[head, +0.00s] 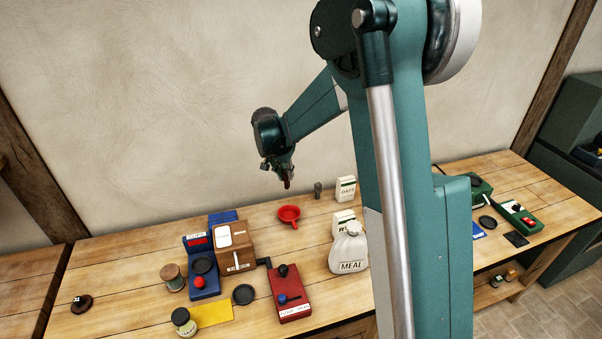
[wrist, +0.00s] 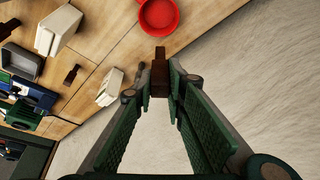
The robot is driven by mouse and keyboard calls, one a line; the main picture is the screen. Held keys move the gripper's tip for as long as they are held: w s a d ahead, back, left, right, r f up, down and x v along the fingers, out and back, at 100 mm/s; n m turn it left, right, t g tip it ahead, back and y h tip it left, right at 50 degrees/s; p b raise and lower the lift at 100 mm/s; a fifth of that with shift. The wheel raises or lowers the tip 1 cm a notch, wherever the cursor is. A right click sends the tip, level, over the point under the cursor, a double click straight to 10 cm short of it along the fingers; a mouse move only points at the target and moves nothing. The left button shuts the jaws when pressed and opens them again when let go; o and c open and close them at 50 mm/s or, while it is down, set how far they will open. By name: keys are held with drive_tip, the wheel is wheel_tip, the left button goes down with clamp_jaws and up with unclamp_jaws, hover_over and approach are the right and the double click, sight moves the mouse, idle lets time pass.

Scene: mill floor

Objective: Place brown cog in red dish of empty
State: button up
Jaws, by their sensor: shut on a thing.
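My gripper (head: 284,178) is up in the air above the back of the bench. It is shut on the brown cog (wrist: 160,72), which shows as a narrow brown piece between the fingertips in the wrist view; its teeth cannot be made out. The red dish (head: 289,214) sits on the bench near the wall, below the gripper and apart from it. The dish also shows at the top of the wrist view (wrist: 158,14), just beyond the held piece. Its visible inside looks empty.
A dark weight (head: 318,190), an oats packet (head: 345,188) and a meal sack (head: 349,250) stand right of the dish. A brown box (head: 234,246) and a blue scale (head: 202,270) stand left. A red crank box (head: 289,294) is in front. A dark round piece (head: 81,303) lies far left.

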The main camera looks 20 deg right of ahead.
sight(287, 181)
wheel_tip(287, 181, down, 5)
drive_tip(key=shift+s+d+r, duration=0.1)
drive_tip(key=shift+s+d, duration=0.05)
idle(0.5)
drive_tip(key=shift+f+b, duration=1.5)
drive_tip(key=shift+f, duration=3.35)
drive_tip(key=o, duration=0.9)
